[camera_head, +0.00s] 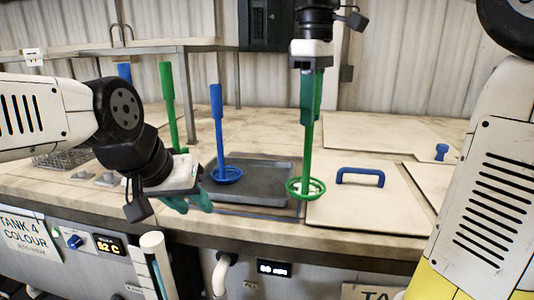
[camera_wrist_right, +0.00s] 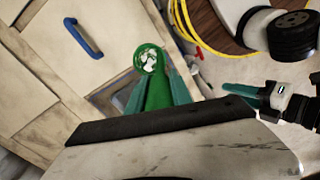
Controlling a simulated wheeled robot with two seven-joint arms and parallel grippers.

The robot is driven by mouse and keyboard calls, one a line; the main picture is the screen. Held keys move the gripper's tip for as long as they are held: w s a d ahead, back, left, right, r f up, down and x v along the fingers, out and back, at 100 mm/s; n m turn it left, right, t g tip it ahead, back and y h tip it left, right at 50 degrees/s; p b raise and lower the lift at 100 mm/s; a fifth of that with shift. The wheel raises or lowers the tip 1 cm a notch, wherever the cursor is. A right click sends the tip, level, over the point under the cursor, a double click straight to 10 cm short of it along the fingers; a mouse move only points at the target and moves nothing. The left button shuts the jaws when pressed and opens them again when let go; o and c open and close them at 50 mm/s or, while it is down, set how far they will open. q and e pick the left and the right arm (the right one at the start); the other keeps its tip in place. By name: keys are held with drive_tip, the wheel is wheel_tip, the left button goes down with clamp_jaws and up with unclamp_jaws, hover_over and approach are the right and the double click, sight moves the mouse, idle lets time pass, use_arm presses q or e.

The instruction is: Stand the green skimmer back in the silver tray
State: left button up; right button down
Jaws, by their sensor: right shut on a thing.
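The green skimmer (camera_head: 310,150) hangs upright from my right gripper (camera_head: 311,92), its ring at the bottom. The ring appears beside the right edge of the grey-silver tray (camera_head: 262,180), over the pale lid's near-left corner; whether it touches anything I cannot tell. In the right wrist view the skimmer's green handle and ring (camera_wrist_right: 149,60) show between the teal fingers. A blue skimmer (camera_head: 217,120) stands in the tray's left part. My left gripper (camera_head: 190,201) is low at the bench's front, left of the tray, its teal fingers apart and empty.
A pale lid (camera_head: 350,205) with a blue handle (camera_head: 360,177) lies right of the tray. Another green handle (camera_head: 167,90) stands behind my left arm, its lower end hidden. A wire basket (camera_head: 62,160) sits at the left. The tray's right part is bare.

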drive_tip(key=w+a+f, duration=0.5)
drive_tip(key=w+a, duration=0.4)
drive_tip(key=w, duration=0.3)
idle(0.4)
drive_tip(key=shift+w, duration=0.1)
drive_tip(key=c, duration=1.1)
unclamp_jaws()
drive_tip(key=shift+f, duration=0.1)
drive_tip(key=shift+c, duration=0.2)
wheel_tip(320, 180, up, 7)
drive_tip(key=s+d+m+t, duration=0.1)
drive_tip(key=s+d+m, duration=0.25)
drive_tip(key=d, duration=0.25)
drive_tip(key=s+d+f+m+t+y, duration=0.1)
drive_tip(key=s+d+f+m, duration=0.3)
drive_tip(key=s+f, duration=0.4)
drive_tip(key=s+d+f+m+t+y, duration=0.1)
drive_tip(key=s+d+f+m+t, duration=0.3)
drive_tip(key=s+f, duration=0.5)
drive_tip(key=shift+s+d+f, duration=0.2)
drive_tip(key=shift+s+d, duration=0.25)
drive_tip(key=shift+s, duration=0.2)
